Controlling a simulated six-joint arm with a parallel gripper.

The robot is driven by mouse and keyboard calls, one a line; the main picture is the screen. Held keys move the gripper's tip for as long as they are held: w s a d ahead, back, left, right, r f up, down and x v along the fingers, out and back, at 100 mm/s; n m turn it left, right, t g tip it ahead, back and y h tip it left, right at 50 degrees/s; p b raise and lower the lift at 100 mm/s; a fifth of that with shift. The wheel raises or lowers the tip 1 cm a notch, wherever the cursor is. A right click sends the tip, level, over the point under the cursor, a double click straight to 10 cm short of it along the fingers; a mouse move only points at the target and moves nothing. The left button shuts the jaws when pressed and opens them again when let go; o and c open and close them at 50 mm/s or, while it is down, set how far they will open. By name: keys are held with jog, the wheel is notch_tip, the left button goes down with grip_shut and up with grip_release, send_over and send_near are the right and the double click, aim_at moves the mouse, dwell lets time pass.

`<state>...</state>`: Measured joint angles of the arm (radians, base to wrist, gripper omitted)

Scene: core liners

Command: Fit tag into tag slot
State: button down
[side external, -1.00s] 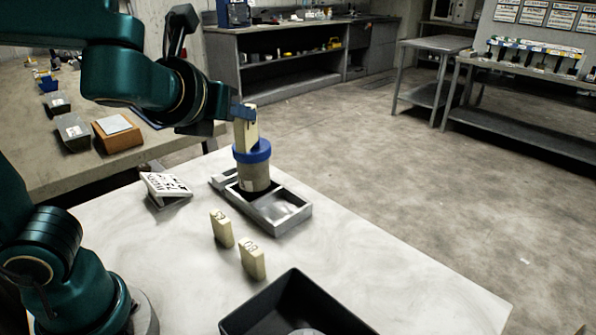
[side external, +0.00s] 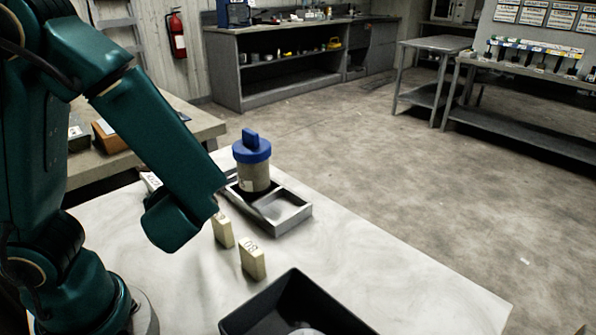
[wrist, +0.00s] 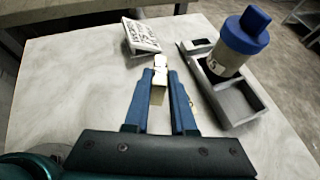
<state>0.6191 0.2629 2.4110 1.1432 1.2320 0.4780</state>
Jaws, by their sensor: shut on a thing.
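Two cream tags with dark markings stand upright on the white table in the side external view: a far tag (side external: 223,233) and a near tag (side external: 252,262) marked with what looks like 80. My gripper (wrist: 159,78) is low over the table and shut on the far tag, seen as a pale block between the blue fingers. In the side external view my arm hides most of the gripper. A grey tray (side external: 284,216) stands behind the tags, holding an upright liner (side external: 255,178) with a blue cap (side external: 252,150). I cannot clearly make out the tag slot.
A tilted white sign (wrist: 142,37) with black print stands left of the grey tray in the wrist view. A black bin (side external: 262,315) is at the table's front. The table right of the tags is clear.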

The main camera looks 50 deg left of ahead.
jog(key=shift+f, duration=3.3)
jog(key=c, duration=0.7)
grip_release()
jog(key=shift+c, duration=0.2)
